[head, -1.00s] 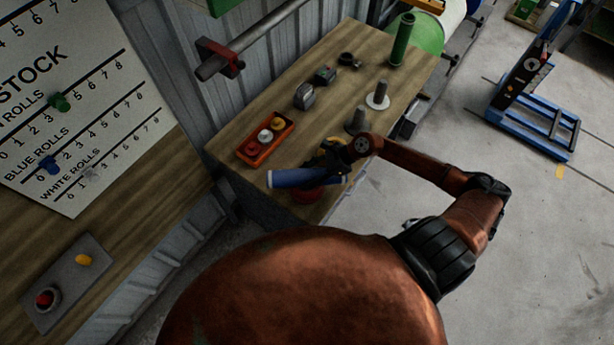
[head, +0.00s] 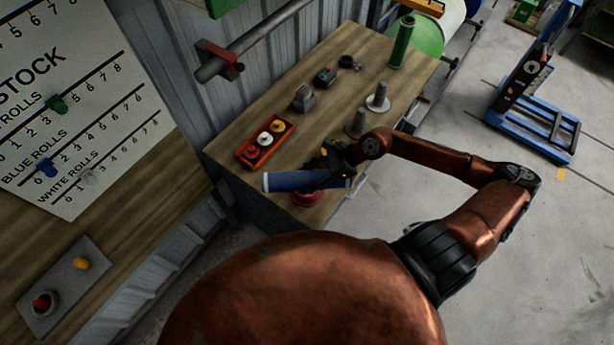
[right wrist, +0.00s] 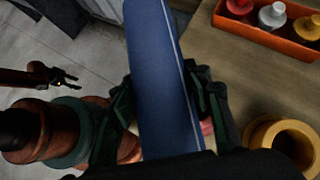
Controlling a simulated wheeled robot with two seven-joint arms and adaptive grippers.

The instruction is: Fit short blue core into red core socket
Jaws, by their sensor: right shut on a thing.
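The short blue core (head: 300,181) is a blue tube lying roughly level above the near end of the bench. My right gripper (head: 335,165) is shut on it; in the right wrist view the core (right wrist: 160,80) stands between the dark fingers. The red core socket (head: 308,199) is on the bench just under the core, partly hidden by it. The core looks sideways to the socket, not in it; contact cannot be told. My left gripper (right wrist: 66,78) shows small at the left of the right wrist view, its fingers apart and empty.
An orange tray (head: 246,158) with red, white and yellow pieces lies left of the core. A yellow ring-shaped socket (right wrist: 262,133) stands close to my right gripper.

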